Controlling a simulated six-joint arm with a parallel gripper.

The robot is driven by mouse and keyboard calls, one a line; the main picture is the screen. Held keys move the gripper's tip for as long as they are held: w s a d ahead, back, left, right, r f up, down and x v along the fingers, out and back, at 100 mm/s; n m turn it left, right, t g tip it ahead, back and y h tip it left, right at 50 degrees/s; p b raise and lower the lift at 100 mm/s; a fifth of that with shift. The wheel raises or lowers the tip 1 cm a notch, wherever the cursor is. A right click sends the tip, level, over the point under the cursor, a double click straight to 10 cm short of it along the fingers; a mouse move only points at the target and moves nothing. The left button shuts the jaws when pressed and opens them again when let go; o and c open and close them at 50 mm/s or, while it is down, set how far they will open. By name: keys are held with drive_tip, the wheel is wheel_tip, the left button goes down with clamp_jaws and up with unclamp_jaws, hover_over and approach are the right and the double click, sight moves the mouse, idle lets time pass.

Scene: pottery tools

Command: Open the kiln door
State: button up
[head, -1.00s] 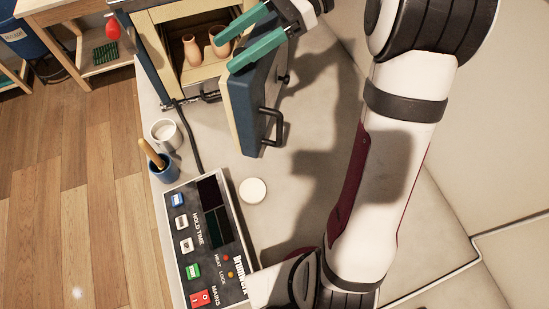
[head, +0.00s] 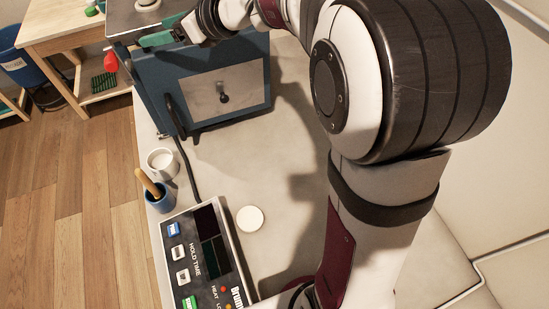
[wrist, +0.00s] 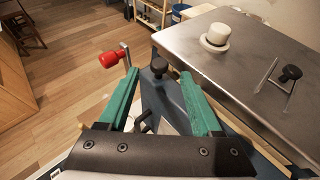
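The blue kiln door (head: 245,82) with its metal plate shows its front in the head view. It lies across the kiln front, closed or almost closed; I cannot tell if a gap remains. Its dark handle (head: 174,105) is at the left side. The kiln's metal top (wrist: 235,55) shows in the wrist view. My gripper (head: 168,38) is at the door's upper left edge, partly hidden by my wrist. In the wrist view its green fingers (wrist: 162,100) are apart, with the blue door's top edge and a black knob (wrist: 160,66) seen between them. The kiln inside is hidden.
A control panel (head: 207,250) lies in front of the kiln. A white cup (head: 162,162), a blue pot with a wooden tool (head: 158,196) and a white disc (head: 250,219) stand nearby. A red knob (wrist: 109,60) shows left of the fingers.

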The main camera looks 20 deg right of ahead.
drive_tip(key=v, duration=1)
drive_tip(key=s+a+f+n+g+h, duration=0.1)
drive_tip(key=s+a+f+n+g, duration=0.2)
drive_tip(key=s+f+n, duration=0.35)
drive_tip(key=s+a+f+n+g+h, duration=0.1)
drive_tip(key=s+a+f+n+g, duration=0.2)
drive_tip(key=s, duration=0.6)
drive_tip(key=s+d+f+n+g+h, duration=0.2)
drive_tip(key=s+d+f+n+h, duration=0.1)
drive_tip(key=s+n, duration=0.3)
drive_tip(key=s+d+f+n+g+h, duration=0.1)
drive_tip(key=s+d+f+n+h, duration=0.1)
drive_tip(key=s+f+n, duration=0.3)
drive_tip(key=s+d+n, duration=0.1)
drive_tip(key=s, duration=0.3)
drive_tip(key=shift+s+d+f+g+h, duration=0.15)
drive_tip(key=shift+f+g+h, duration=0.15)
drive_tip(key=shift+g+h, duration=0.1)
